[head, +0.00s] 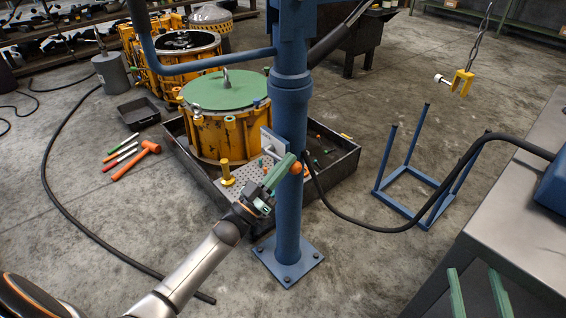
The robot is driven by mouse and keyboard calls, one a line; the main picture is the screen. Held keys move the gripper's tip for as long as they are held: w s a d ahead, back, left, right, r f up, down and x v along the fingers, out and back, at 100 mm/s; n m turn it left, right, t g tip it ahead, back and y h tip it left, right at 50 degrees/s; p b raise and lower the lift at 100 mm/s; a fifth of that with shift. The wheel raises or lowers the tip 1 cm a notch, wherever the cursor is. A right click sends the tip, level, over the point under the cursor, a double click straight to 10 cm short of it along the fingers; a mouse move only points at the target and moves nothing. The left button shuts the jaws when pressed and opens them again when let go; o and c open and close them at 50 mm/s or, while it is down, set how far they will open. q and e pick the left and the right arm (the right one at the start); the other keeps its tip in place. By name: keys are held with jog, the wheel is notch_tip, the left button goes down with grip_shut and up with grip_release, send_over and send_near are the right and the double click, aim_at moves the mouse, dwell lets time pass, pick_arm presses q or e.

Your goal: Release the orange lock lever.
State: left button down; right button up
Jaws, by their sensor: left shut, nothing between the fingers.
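The orange lock lever (297,169) shows only as a small orange part on the blue post (291,120), below a grey bracket (272,143). My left gripper (288,163) has its green fingers closed together, with the tips right at the orange part and partly covering it. I cannot tell whether the tips touch it. Nothing shows between the fingers. My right gripper (478,292) shows at the bottom right as two green fingers spread well apart and empty.
A yellow transmission housing with a green lid (225,90) stands in a dark tray (338,168) behind the post. A black hose (400,229) runs from the post to the right. A blue frame stand (405,204), a grey bench (530,225) and a hanging yellow hook (462,80) are right.

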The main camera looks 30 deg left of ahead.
pick_arm(q)
jog(key=shift+s+d+f+m+g+h+b, duration=0.1)
jog(key=shift+s+f+m+g+h+b, duration=0.15)
jog(key=shift+m, duration=0.25)
jog(key=shift+d+f+m+g+h+b, duration=0.1)
jog(key=shift+m+h+b, duration=0.2)
jog(key=shift+m, duration=0.2)
pick_arm(e)
jog(key=s+r+n+t+y, duration=0.1)
jog(key=s+r+y, duration=0.2)
jog(key=r, duration=0.3)
jog(key=s+a+r+n+t+y, duration=0.1)
jog(key=s+r+n+y, duration=0.1)
jog(key=r, duration=0.5)
jog(key=shift+s+a+r+y, duration=0.15)
jog(key=shift+s+y, duration=0.55)
jog(key=shift+s, duration=0.4)
